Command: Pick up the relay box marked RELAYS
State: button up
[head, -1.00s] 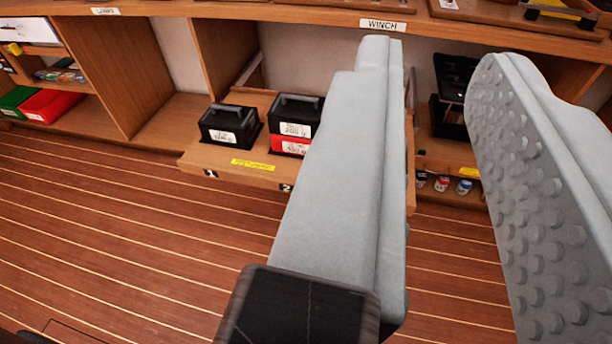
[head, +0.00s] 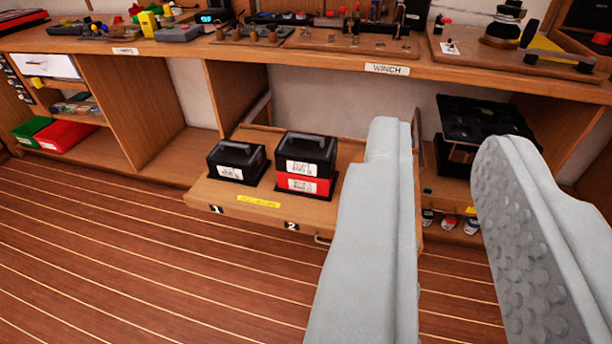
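Three boxes with white labels stand on a pulled-out wooden tray (head: 225,197). A black box (head: 237,161) with a handle stands at its left, above the mark 1. Another black box (head: 306,155) with a handle sits on top of a red box (head: 305,185), above the mark 2. The label print is too small to read, so I cannot tell which box is marked RELAYS. My gripper (head: 440,140) is open and empty, its two grey fingers wide apart. It is in front and to the right of the boxes, and its left finger hides the tray's right part.
A workbench (head: 270,49) with a WINCH label and many devices runs above the tray. Black trays (head: 485,119) and small jars stand in the right bay. Red (head: 62,136) and green boxes lie on the left shelf. The plank floor (head: 130,260) in front is clear.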

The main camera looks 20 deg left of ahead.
aim_at(302, 154)
jog(key=i, duration=1.25)
jog(key=j+u, duration=0.05)
